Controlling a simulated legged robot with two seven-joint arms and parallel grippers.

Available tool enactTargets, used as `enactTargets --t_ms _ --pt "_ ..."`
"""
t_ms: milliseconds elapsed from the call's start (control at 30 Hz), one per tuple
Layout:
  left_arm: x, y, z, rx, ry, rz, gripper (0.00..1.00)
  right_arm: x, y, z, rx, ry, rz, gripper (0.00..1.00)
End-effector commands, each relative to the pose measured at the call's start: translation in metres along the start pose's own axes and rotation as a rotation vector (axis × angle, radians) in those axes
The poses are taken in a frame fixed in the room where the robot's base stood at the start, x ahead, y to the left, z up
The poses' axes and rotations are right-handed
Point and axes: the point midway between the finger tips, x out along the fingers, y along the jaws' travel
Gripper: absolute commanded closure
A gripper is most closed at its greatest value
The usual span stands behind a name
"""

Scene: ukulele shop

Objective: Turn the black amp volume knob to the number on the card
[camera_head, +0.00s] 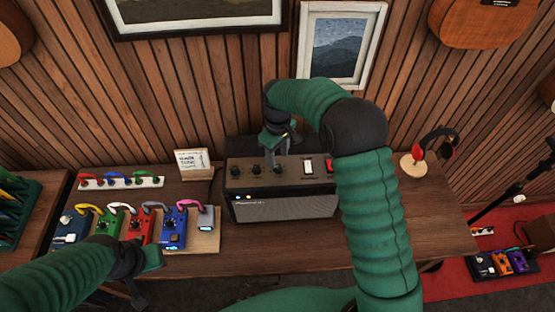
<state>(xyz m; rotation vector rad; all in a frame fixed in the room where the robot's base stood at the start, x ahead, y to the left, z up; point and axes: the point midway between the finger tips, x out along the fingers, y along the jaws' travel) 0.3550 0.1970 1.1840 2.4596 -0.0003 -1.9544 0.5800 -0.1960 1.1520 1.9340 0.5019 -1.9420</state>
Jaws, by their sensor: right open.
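The amp (283,207) stands on the wooden desk, with a brown top panel, a grey grille and lit lights on its front. Black knobs sit on the panel's left part, one of them a volume knob candidate (235,171) and another beside it (254,170); labels are too small to read. A white card (193,164) with handwriting stands left of the amp; I cannot read its number. My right gripper (276,155) is open and points down just over the knob row, hiding part of it; contact is unclear. My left gripper (147,277) is open and empty at the desk's front edge.
A pedalboard (205,243) with several coloured pedals lies left of the amp, in front of a white strip of coloured cables (120,181). Headphones on a stand (414,162) are at the right. Framed pictures hang behind.

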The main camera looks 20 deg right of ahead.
Motion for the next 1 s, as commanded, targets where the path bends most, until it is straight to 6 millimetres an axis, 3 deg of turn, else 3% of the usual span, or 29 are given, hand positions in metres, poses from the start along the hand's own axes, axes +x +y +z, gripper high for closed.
enactTargets --t_ms 233,567,900,1000 --pt "-0.015 0.0 -0.004 0.0 0.0 0.0 1.0 0.039 0.0 0.001 0.001 0.0 0.0 0.53" --pt "-0.014 0.0 -0.003 0.0 0.0 0.0 1.0 0.046 0.0 0.0 0.001 0.002 0.001 0.54" --pt "-0.015 0.0 -0.004 0.0 0.0 0.0 1.0 0.046 0.0 0.0 0.001 0.002 0.001 0.98" --pt "-0.015 0.0 -0.004 0.0 0.0 0.0 1.0 0.046 0.0 0.0 0.001 0.002 0.001 1.0"
